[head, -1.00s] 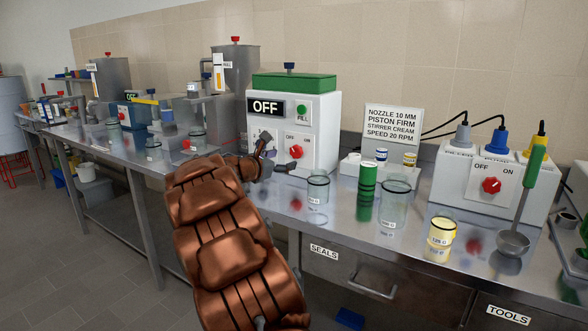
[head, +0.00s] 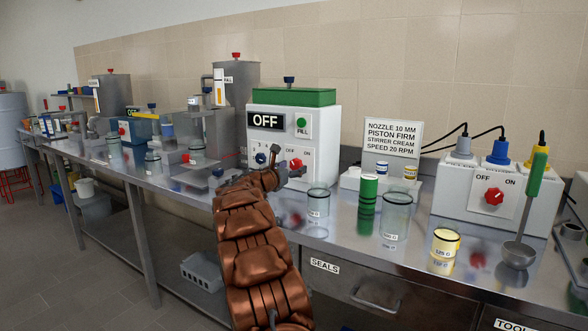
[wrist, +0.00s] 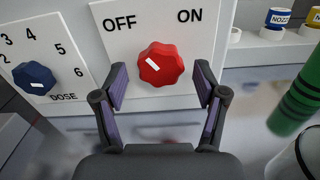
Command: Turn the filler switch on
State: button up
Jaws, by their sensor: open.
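The filler (head: 325,130) is a white box with a green lid, standing on the steel bench, and its display (head: 266,120) reads OFF. Its red switch knob (head: 296,164) is low on the front. In the wrist view the red knob (wrist: 161,64) sits under the OFF and ON labels, with its white mark slanting up-left toward OFF. My gripper (head: 285,174) is in front of the knob. In the wrist view its two fingers are open, one on each side of the knob, with gaps visible. Nothing is held.
A blue dose dial (wrist: 34,77) is left of the knob. Glass jars (head: 318,199), a green cylinder (head: 367,200) and a yellow jar (head: 444,248) stand to the right. A socket box (head: 465,199) with another red OFF/ON knob and a ladle (head: 519,252) are farther right.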

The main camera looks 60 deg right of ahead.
jog(key=shift+d+f, duration=0.1)
jog(key=shift+d, duration=0.35)
jog(key=shift+c, duration=0.3)
jog(key=c, duration=1.1)
